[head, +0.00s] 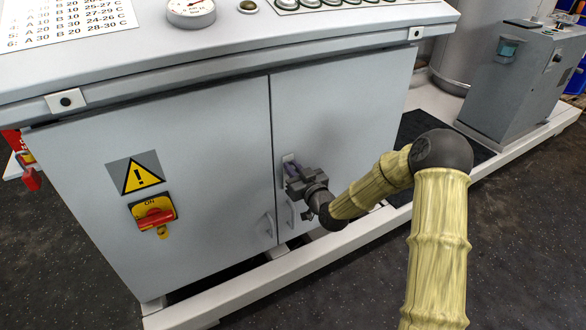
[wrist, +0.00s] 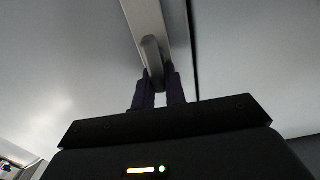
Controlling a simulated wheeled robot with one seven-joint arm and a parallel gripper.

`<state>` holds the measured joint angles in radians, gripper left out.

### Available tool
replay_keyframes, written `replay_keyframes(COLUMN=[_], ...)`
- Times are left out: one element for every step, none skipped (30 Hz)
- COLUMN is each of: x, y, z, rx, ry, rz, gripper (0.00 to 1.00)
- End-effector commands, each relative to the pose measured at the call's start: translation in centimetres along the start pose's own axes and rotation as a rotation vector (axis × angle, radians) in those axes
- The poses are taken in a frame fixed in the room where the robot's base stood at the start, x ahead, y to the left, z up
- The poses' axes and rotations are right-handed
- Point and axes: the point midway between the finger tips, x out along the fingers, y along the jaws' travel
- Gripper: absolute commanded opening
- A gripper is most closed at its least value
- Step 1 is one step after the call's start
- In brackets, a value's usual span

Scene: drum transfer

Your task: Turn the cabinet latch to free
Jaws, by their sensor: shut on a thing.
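The grey cabinet (head: 190,170) has two doors with a seam between them. The latch (head: 288,160) is on the right door beside the seam, largely hidden behind my gripper (head: 294,180) in the head view. In the wrist view the latch is a light grey plate with a rounded handle (wrist: 152,55) standing out from it. My gripper (wrist: 160,92) has its two dark fingers closed on either side of the handle's lower end. The handle lies roughly in line with the plate. Its exact angle is hard to tell.
A red and yellow rotary switch (head: 154,213) sits on the left door below a yellow warning sign (head: 140,175). A white base rail (head: 260,285) runs along the front. A grey machine box (head: 525,85) stands at the right.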

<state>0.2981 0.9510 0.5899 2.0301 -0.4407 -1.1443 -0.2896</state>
Motion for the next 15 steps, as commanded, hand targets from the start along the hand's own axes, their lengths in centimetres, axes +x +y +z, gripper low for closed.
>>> replay_keyframes(x=[0.0,0.0,0.0,0.0,0.0,0.0,-0.01,-0.01,-0.01,-0.01,-0.01,-0.01,-0.01,0.0,-0.01], y=[-0.01,0.02,0.05,0.09,0.13,0.2,0.25,0.31,0.39,0.44,0.49,0.53,0.56,0.6,0.68], z=[-0.08,-0.1,-0.11,-0.11,-0.11,-0.1,-0.1,-0.11,-0.13,-0.14,-0.13,-0.12,-0.11,-0.12,-0.11], rx=[0.016,0.027,0.042,0.057,0.072,0.095,0.113,0.133,0.16,0.183,0.206,0.239,0.265,0.292,0.328], ry=[0.0,0.0,0.0,-0.001,-0.001,-0.001,-0.001,-0.001,-0.001,-0.001,-0.001,-0.001,-0.001,-0.001,-0.001], rz=[-0.001,-0.001,-0.001,0.0,0.0,0.0,0.001,0.001,0.001,0.001,0.001,0.001,0.0,0.0,0.0], gripper=[0.0,0.0,0.0,0.0,0.0,0.0,0.0,0.0,0.0,0.0,0.0,0.0,0.0,0.0,0.0])
